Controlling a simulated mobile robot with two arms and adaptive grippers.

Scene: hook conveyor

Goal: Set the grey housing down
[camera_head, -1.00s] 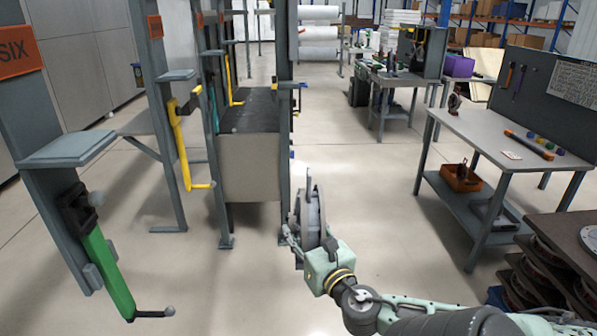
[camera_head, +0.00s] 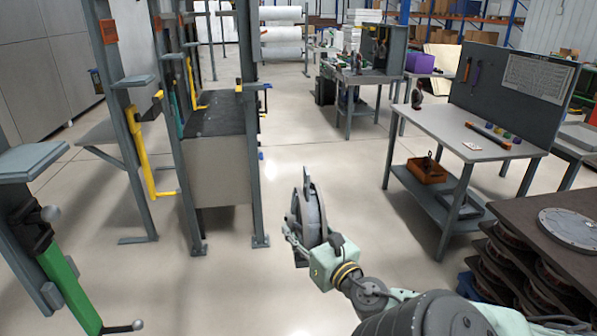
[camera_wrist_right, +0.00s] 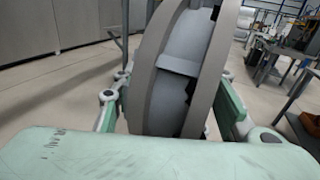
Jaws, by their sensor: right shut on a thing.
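The grey housing (camera_head: 309,214) is a round, flanged metal part. My right gripper (camera_head: 303,237) is shut on it and holds it upright in the air over the open floor. In the right wrist view the housing (camera_wrist_right: 172,75) fills the middle, with the fingers of my right gripper on both sides of it. The gripper hides part of the housing. My left gripper does not show.
A grey workbench (camera_head: 440,123) with an orange bin (camera_head: 427,170) on its lower shelf stands at right. A dark stack of trays (camera_head: 520,240) with a round grey part (camera_head: 572,228) on top is at lower right.

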